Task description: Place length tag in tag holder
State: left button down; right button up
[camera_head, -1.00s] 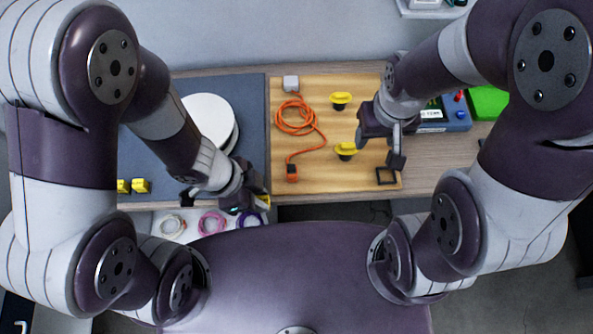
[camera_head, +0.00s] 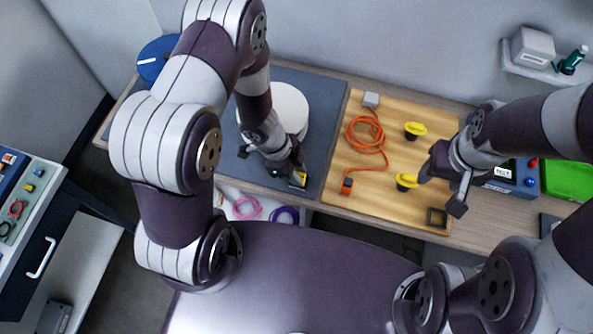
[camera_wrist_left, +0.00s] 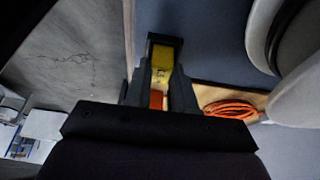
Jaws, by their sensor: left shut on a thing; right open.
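My left gripper (camera_head: 292,178) is shut on a small yellow tag (camera_head: 298,179) near the front right corner of the dark mat. In the left wrist view the tag (camera_wrist_left: 162,58) sits between the two dark fingers, with an orange patch below it. Its writing cannot be read. A small black square frame (camera_head: 429,219), which looks like the tag holder, lies at the front right of the wooden board. My right gripper (camera_head: 445,190) is open above the board's right side, close to the frame.
The wooden board (camera_head: 340,150) carries an orange cable (camera_head: 362,149) and two yellow knob-like pieces (camera_head: 415,129), (camera_head: 406,181). A white round thing (camera_head: 290,105) stands on the dark mat (camera_head: 318,90). A blue box (camera_head: 525,180) and green tray (camera_head: 568,178) are at the right.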

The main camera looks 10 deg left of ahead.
pick_arm(q)
jog(key=shift+d, duration=0.15)
jog(key=shift+f, duration=0.1)
jog(key=c, duration=0.9)
grip_release()
jog(key=shift+c, duration=0.2)
